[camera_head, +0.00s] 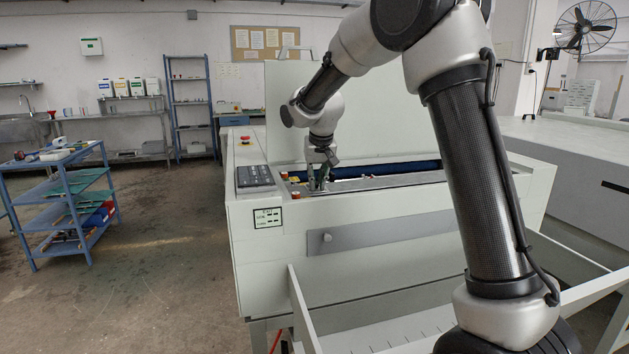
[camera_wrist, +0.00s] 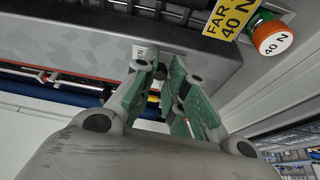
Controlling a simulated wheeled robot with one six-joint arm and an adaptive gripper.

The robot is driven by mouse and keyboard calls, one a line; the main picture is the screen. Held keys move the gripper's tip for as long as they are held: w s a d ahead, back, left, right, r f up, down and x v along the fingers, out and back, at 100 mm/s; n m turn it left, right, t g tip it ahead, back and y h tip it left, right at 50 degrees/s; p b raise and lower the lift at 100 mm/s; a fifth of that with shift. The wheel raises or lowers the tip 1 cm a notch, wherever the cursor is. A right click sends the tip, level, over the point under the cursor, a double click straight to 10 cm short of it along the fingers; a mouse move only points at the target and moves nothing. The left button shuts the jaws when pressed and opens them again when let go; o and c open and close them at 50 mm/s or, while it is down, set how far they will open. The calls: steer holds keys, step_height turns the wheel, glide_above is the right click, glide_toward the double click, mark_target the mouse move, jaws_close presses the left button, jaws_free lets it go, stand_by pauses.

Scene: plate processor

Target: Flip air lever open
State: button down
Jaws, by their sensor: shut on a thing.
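My gripper (camera_head: 318,183) reaches down into the open top of the plate processor (camera_head: 340,210), near its left end. The lever's exact angle cannot be made out.
An orange-red knob marked 40 N (camera_wrist: 273,38) and a yellow label (camera_wrist: 232,17) sit right of the fingers. A dark keypad (camera_head: 254,178) and a red emergency button (camera_head: 245,140) are on the machine's left end. The raised lid (camera_head: 290,110) stands behind my wrist.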

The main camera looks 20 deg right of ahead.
steer(key=d+n+y, duration=0.1)
steer(key=n, duration=0.1)
steer(key=w+d+n, duration=0.1)
steer(key=n, duration=0.1)
steer(key=shift+r+y, duration=0.1)
steer(key=shift+y, duration=0.3)
steer(key=shift+w+d+n+g+y, duration=0.15)
steer(key=shift+w+n+y, duration=0.1)
steer(key=shift+n, duration=0.5)
steer(key=shift+w+d+n+g+y, duration=0.1)
steer(key=shift+w+d+n+y, duration=0.1)
steer(key=shift+n, duration=0.6)
steer(key=shift+w+d+n+g+y, duration=0.15)
steer(key=shift+w+n+y, duration=0.1)
steer(key=shift+n, duration=0.5)
steer(key=shift+r, duration=0.1)
steer(key=c, duration=1.4)
jaws_free()
steer(key=shift+c, duration=0.2)
steer(key=v, duration=1.1)
steer(key=shift+s+r, duration=0.15)
steer(key=shift+r, duration=0.25)
steer(key=shift+d, duration=0.1)
